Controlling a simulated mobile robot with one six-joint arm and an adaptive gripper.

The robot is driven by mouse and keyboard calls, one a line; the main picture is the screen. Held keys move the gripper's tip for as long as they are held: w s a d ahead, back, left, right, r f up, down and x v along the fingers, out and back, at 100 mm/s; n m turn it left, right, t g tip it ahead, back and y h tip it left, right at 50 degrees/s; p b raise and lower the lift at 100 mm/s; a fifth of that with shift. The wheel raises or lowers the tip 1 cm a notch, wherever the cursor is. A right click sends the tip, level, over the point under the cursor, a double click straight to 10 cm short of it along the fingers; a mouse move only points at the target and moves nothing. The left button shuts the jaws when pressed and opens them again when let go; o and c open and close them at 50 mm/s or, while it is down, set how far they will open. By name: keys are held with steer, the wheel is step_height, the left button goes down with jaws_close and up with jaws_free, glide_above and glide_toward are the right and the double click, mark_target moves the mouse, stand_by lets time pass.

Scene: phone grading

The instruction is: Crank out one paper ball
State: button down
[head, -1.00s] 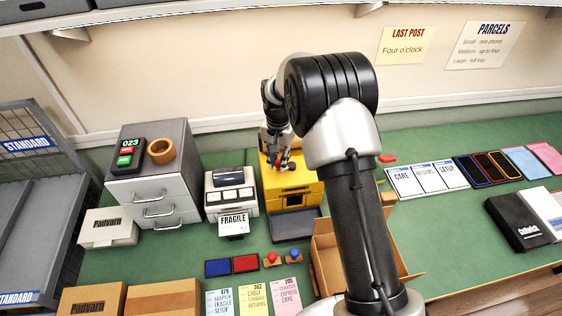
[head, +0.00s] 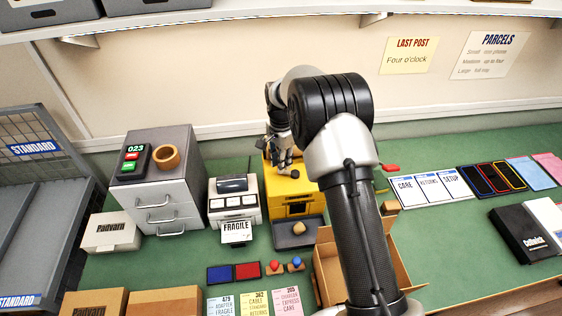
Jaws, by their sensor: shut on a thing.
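The yellow machine (head: 298,196) stands on the green bench left of my arm, with a dark opening in its front. A dark grey tray (head: 283,240) lies at its foot. A crumpled tan paper ball (head: 299,228) rests in that tray. My gripper (head: 284,163) points down at the top of the yellow machine and is shut on what appears to be its crank. The fingers mostly hide the crank, so its angle cannot be told.
A label printer (head: 234,206) and a grey drawer unit (head: 172,195) stand to the left. An open cardboard box (head: 325,262) sits close in front of the machine, partly behind my arm. Red and blue pads (head: 247,271) and stamps lie in front.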

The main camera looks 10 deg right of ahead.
stand_by(0.3)
steer(key=c, duration=1.4)
jaws_free()
